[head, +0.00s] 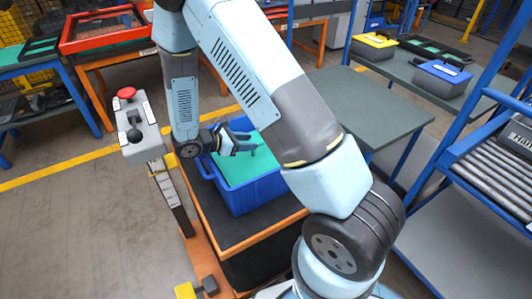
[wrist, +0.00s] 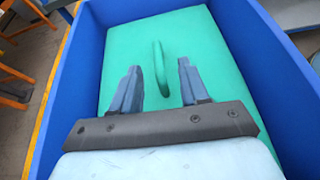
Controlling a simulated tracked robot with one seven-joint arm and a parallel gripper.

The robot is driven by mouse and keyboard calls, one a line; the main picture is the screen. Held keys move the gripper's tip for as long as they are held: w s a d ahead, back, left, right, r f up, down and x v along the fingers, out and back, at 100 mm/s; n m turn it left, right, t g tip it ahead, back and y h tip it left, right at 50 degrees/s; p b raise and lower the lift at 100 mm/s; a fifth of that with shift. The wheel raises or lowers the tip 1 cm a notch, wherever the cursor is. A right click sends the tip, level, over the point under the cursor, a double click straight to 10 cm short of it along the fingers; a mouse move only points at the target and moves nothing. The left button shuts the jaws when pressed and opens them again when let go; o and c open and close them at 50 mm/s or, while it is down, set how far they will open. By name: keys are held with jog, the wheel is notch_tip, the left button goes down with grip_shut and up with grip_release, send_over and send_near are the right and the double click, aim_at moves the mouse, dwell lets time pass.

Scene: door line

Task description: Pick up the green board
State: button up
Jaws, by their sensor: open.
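The green board (wrist: 207,50) lies flat inside a blue bin (wrist: 62,97) in the wrist view. A green loop handle (wrist: 158,66) stands up from its middle. My gripper (wrist: 158,75) is open, with its two fingers on either side of the handle in the picture. I cannot tell how far above the board the fingertips are. In the head view the board (head: 262,165) shows in the bin (head: 250,195), partly hidden by my arm, and my gripper (head: 250,142) is over it.
The bin stands on a black-topped orange bench (head: 255,228). A grey post with a red button (head: 127,93) is to its left. A green-grey table (head: 375,105) is behind right, and a roller rack (head: 500,165) stands at far right.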

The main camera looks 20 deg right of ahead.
aim_at(262, 143)
jog(key=shift+a+f+n, duration=0.15)
jog(key=shift+f+n, duration=0.15)
jog(key=shift+f, duration=0.35)
jog(key=shift+w+d+f, duration=0.15)
jog(key=shift+d, duration=0.05)
jog(key=shift+w+x, duration=0.1)
jog(key=shift+x, duration=1.6)
jog(key=shift+w+x, duration=0.15)
jog(key=shift+x, duration=1.6)
grip_shut()
